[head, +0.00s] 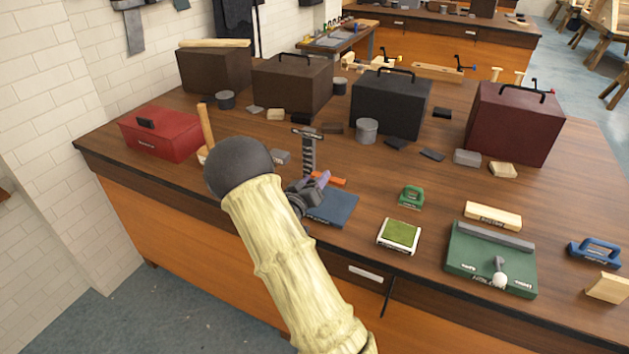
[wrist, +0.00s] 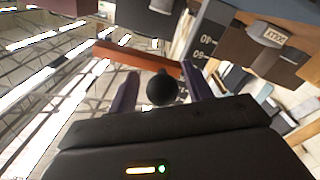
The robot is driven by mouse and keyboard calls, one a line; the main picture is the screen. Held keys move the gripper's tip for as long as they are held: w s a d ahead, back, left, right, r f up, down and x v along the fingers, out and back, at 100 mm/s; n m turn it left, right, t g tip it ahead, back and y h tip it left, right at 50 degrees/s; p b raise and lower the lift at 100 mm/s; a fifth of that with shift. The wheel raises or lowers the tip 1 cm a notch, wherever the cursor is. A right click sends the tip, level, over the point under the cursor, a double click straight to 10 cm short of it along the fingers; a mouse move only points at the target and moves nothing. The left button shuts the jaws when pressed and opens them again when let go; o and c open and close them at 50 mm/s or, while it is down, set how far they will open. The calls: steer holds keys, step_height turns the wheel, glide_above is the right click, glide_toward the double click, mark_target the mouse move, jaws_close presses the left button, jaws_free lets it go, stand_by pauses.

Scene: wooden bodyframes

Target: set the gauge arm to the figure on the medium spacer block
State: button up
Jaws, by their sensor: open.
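A gauge stands on a blue base plate (head: 336,208), with an upright dark scale post (head: 309,155) and an orange-red arm (head: 330,179). My gripper (head: 321,181) is at the gauge, close to that arm. In the wrist view, my gripper (wrist: 161,76) is open, its purple fingers on either side of a round black knob (wrist: 161,89). The orange-red arm (wrist: 140,56) lies just beyond them, and the scale (wrist: 202,47) shows small figures. A pale block (head: 493,216) with small dark lettering lies right of the gauge; I cannot read its figure or tell whether it is the medium spacer block.
A green board (head: 490,262) with a lever, a green pad (head: 399,236) and a green handled piece (head: 411,196) lie to the right. A red box (head: 160,134) stands left. Large dark cases (head: 390,104) line the back. Another pale block (head: 607,288) is near the right edge.

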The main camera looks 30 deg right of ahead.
steer(key=shift+s+a, duration=0.25)
steer(key=shift+a, duration=0.25)
steer(key=b+v, duration=0.2)
steer(key=v, duration=1.4)
steer(key=shift+s, duration=0.15)
steer(key=shift+f, duration=0.1)
